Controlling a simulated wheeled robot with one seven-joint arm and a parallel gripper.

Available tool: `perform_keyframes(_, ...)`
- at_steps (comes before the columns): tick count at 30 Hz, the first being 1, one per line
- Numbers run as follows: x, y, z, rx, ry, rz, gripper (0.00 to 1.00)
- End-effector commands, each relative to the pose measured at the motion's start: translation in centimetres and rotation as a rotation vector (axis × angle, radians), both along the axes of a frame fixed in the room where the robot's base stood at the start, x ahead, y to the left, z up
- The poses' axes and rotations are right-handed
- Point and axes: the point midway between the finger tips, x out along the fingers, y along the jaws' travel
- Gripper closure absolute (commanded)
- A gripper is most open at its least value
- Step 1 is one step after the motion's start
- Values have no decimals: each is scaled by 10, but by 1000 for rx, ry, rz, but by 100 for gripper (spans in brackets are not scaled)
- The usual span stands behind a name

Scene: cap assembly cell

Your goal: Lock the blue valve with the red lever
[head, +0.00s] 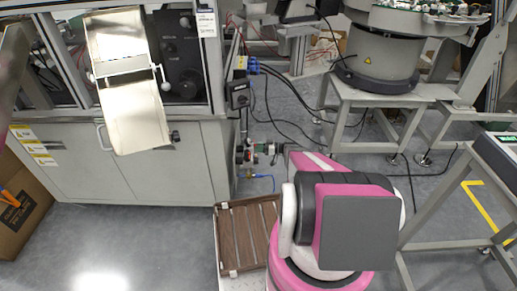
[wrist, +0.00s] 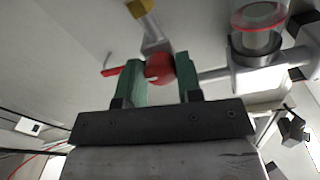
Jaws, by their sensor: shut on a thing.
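In the wrist view, my gripper (wrist: 158,78) has its two green fingers closed on a rounded red part, which I take as the red lever (wrist: 159,67). A thin red bar (wrist: 112,71) sticks out left of the left finger; I cannot tell whether it joins the rounded part. A grey fitting with a yellow piece (wrist: 141,8) lies just beyond the fingertips. In the head view, my gripper (head: 272,149) reaches low to the pipework by the cabinet's right side. A small blue part (head: 263,177) sits just below it; I cannot tell whether it is the blue valve.
A clear cylinder with a red ring (wrist: 260,18) stands close on the right in the wrist view. The grey cabinet (head: 140,165) is left of my arm. A brown slatted tray (head: 245,235) lies beside my base. Black cables (head: 290,115) run across the floor behind.

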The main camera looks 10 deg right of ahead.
Motion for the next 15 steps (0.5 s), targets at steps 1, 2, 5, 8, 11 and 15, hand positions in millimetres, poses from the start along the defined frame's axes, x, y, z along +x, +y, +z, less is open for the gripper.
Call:
perform_keyframes(1, 0, 0, 0, 5, 31, 0, 100)
perform_keyframes(2, 0, 0, 0, 10, 53, 0, 100)
perform_keyframes(5, 0, 0, 0, 25, 133, 0, 100)
perform_keyframes(8, 0, 0, 0, 43, 224, 0, 100)
perform_keyframes(11, 0, 0, 1, 63, 318, -1, 100)
perform_keyframes(15, 0, 0, 1, 90, 448, -1, 100)
